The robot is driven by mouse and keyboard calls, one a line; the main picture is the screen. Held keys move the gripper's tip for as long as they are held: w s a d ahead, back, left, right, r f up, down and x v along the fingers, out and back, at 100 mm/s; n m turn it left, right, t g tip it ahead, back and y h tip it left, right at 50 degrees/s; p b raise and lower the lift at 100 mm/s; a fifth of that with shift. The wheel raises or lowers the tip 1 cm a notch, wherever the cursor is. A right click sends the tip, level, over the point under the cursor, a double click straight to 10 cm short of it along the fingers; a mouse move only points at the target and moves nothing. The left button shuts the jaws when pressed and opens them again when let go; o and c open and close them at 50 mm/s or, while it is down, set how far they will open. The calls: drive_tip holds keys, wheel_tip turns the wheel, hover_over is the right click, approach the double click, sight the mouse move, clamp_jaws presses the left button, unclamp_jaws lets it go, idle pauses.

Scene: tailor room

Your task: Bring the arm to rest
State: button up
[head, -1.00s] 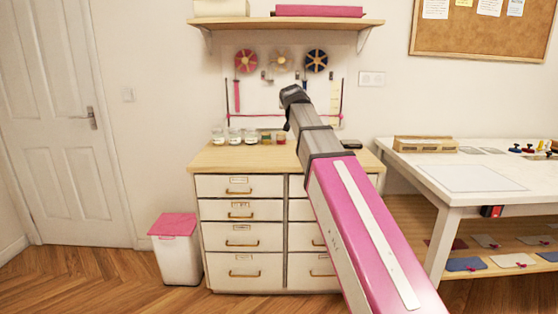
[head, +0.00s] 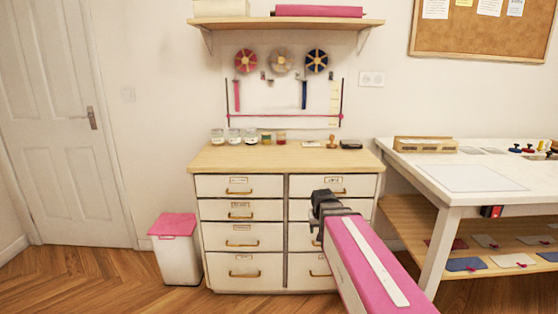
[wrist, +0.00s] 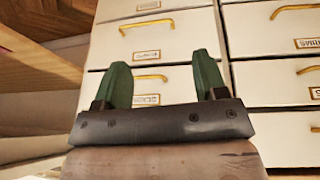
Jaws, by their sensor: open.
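My arm reaches up from the lower right of the head view, its pink link foreshortened. Its dark end shows in front of the right column of drawers. My gripper's fingers are not clear in the head view. In the wrist view my gripper (wrist: 163,78) is open, with two green fingers well apart and nothing between them. Behind the fingers are the white drawer fronts of the cabinet (head: 240,214), which appear upside down in the wrist view. I cannot tell the exact gap between fingers and drawers.
The cabinet's wooden top (head: 220,160) holds several jars and small items. A white table (head: 440,185) with a lower shelf stands on the right. A white bin with a pink lid (head: 173,225) stands left of the cabinet. The wooden floor (head: 100,280) at lower left is clear.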

drive_tip(key=s+d+f+g, duration=0.2)
drive_tip(key=s+f+g, duration=0.2)
drive_tip(key=s+f, duration=0.7)
drive_tip(key=shift+s+d+f+y, duration=0.2)
drive_tip(key=shift+s+y, duration=0.2)
drive_tip(key=shift+s, duration=0.85)
idle(0.3)
